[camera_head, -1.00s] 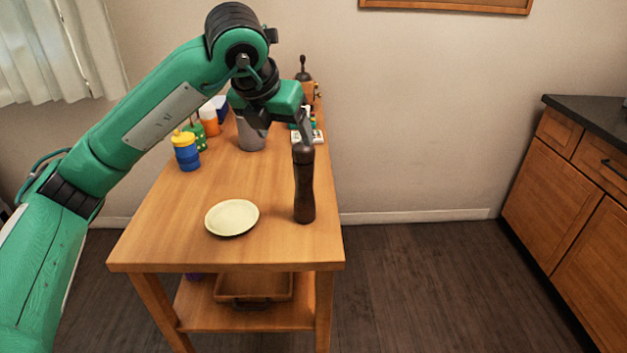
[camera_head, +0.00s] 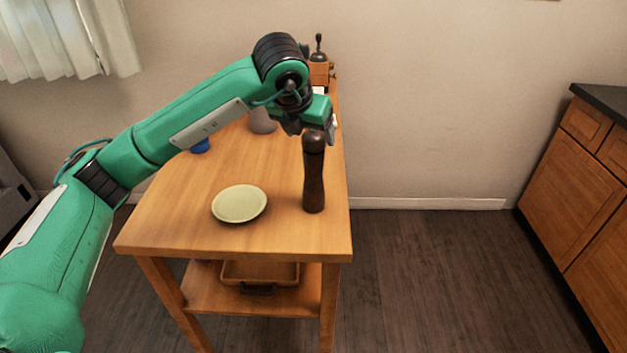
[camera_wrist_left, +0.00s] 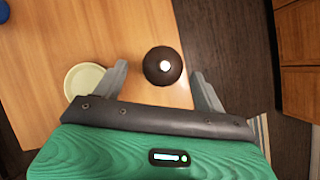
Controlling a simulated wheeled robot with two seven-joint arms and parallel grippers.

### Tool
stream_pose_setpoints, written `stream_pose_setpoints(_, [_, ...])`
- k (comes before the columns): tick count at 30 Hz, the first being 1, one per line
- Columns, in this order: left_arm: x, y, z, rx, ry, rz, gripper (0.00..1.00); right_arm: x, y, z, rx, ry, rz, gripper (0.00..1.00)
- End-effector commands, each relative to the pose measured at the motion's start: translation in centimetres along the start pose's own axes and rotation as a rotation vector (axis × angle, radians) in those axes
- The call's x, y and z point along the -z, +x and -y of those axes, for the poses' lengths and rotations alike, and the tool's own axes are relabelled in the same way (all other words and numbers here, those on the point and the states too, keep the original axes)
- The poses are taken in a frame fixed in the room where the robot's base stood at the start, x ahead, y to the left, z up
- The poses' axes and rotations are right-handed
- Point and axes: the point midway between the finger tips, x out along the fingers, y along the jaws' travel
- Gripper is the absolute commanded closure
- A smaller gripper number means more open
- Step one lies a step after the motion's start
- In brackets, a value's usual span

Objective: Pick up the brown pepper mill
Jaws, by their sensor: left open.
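The brown pepper mill (camera_head: 314,180) stands upright near the right edge of the wooden table. Its round dark top shows from above in the left wrist view (camera_wrist_left: 161,66), with a bright spot on it. My left gripper (camera_head: 316,128) is over the mill's top in the head view. In the left wrist view the two grey fingers of this gripper (camera_wrist_left: 158,80) are spread apart, with the mill's top between them and slightly beyond. I see no contact between fingers and mill. My right gripper is not in view.
A pale green plate (camera_head: 239,204) lies left of the mill on the wooden table (camera_head: 200,236). A grey cup (camera_head: 262,122), a blue item (camera_head: 200,146) and a wooden grinder (camera_head: 319,70) stand farther back, partly behind my arm. A tray (camera_head: 260,273) sits on the lower shelf.

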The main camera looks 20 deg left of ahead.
Motion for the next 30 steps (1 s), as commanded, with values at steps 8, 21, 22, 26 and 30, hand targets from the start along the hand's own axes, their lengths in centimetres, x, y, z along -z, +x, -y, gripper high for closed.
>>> stream_pose_setpoints(8, [0.1, 3.6, 0.3, 0.0, -0.001, -0.004, 0.28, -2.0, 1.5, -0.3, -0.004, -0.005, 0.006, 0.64])
stream_pose_setpoints(21, [0.1, 4.0, 0.3, 0.0, 0.0, -0.001, 0.57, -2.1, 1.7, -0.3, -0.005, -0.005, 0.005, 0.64])
stream_pose_setpoints(22, [0.1, 4.0, 0.3, 0.0, 0.0, -0.001, 0.63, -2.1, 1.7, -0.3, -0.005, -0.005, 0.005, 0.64])
stream_pose_setpoints(26, [0.1, 4.0, 0.2, 0.0, 0.0, -0.001, 0.89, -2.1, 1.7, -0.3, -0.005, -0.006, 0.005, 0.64])
stream_pose_setpoints(30, [0.1, 4.0, 0.2, 0.0, 0.0, 0.0, 0.98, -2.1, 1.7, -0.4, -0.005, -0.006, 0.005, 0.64])
